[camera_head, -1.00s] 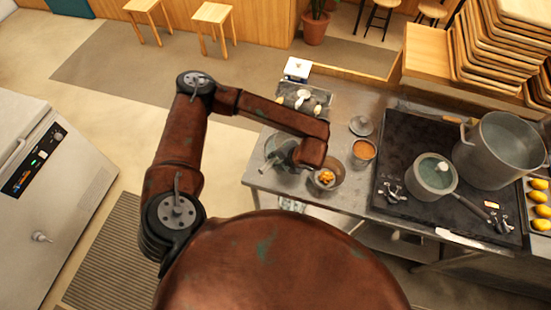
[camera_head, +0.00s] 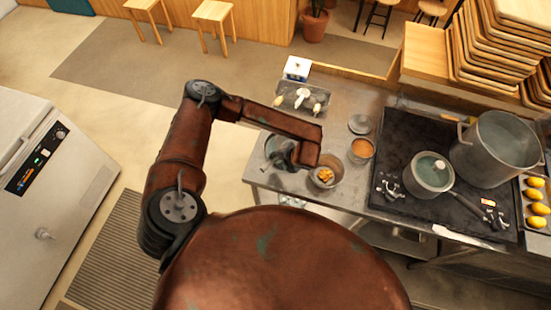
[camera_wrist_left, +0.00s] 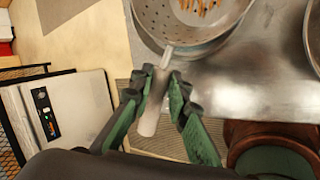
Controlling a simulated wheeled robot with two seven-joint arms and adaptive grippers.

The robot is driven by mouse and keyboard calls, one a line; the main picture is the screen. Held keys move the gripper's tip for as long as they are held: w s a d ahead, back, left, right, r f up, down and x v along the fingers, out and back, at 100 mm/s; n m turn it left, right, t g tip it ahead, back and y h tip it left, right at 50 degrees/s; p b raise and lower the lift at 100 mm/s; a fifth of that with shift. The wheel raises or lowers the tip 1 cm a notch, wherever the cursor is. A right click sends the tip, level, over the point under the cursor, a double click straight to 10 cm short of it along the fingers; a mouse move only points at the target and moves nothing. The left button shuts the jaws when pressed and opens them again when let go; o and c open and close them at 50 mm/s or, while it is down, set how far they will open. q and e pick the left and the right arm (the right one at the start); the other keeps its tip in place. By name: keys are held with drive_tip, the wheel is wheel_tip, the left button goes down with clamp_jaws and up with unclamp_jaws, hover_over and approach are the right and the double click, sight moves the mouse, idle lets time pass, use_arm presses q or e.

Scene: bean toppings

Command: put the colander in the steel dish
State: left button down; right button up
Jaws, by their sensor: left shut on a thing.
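The perforated metal colander (camera_wrist_left: 160,18) is at the top of the left wrist view, with brownish strips visible inside. Its pale handle (camera_wrist_left: 149,122) points back toward me. My left gripper (camera_wrist_left: 160,92) is shut on this handle. A smooth steel rim, apparently the steel dish (camera_wrist_left: 220,44), curves close below the colander. I cannot tell whether the colander rests in it or hangs above it. In the head view my left gripper (camera_head: 284,157) is at the table's left end and partly hides the round metalware. My right gripper is not in view.
A bowl with orange pieces (camera_head: 326,176) stands just right of my left gripper. A container of orange food (camera_head: 361,149), a small lid (camera_head: 360,124) and a tray (camera_head: 302,97) are nearby. The dark stove (camera_head: 400,140) carries a saucepan (camera_head: 431,174) and a large pot (camera_head: 495,148).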

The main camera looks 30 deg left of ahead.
use_arm(q)
drive_tip(key=shift+f, duration=0.35)
drive_tip(key=c, duration=1.8)
unclamp_jaws()
drive_tip(key=shift+r, duration=0.1)
drive_tip(key=shift+c, duration=0.2)
drive_tip(key=shift+r, duration=0.1)
drive_tip(key=shift+r, duration=0.25)
drive_tip(key=b+v, duration=0.2)
drive_tip(key=v, duration=1)
